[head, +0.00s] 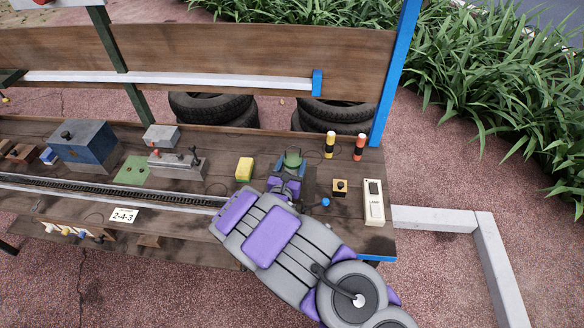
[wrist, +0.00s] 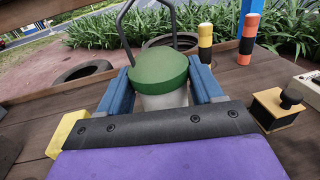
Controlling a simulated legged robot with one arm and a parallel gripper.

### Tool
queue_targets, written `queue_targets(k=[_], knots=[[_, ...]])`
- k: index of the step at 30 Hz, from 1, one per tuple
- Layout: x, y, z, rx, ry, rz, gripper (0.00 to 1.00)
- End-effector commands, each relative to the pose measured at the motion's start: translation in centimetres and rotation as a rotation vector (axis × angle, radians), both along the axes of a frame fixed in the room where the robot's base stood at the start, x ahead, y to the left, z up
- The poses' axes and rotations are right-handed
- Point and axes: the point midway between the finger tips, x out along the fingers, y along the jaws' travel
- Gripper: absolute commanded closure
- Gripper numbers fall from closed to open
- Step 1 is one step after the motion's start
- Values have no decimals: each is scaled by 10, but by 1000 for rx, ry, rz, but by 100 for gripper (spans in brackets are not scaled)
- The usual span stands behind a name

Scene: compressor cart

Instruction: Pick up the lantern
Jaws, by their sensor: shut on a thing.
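The lantern (wrist: 160,72) has a round green top, a pale body below it and a dark wire handle rising above. In the wrist view it sits between the two blue fingers of my gripper (wrist: 163,88), which are shut on its sides. In the head view the lantern's green top (head: 291,160) shows just past my gripper (head: 288,168), over the right part of the wooden bench. My gripper hides the lantern's lower part, so I cannot tell whether its base touches the bench.
On the bench (head: 225,188), a yellow block (head: 245,169) is left of the lantern. Two striped posts (head: 330,145) (head: 360,147), a small yellow box with a black knob (head: 340,187) and a white box (head: 373,202) are to the right. Tires (head: 210,106) lie behind the bench.

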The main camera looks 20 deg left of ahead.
Motion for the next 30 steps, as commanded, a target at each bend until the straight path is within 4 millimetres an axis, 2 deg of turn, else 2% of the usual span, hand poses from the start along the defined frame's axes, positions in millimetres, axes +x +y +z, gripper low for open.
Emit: queue_targets(k=[6, 21, 27, 30], knots=[[-2, 4, 29, 1, -6, 5, 100], [-114, 33, 37, 3, -1, 6, 100], [-142, 43, 38, 1, 0, 5, 100], [-148, 44, 38, 2, -1, 2, 100]])
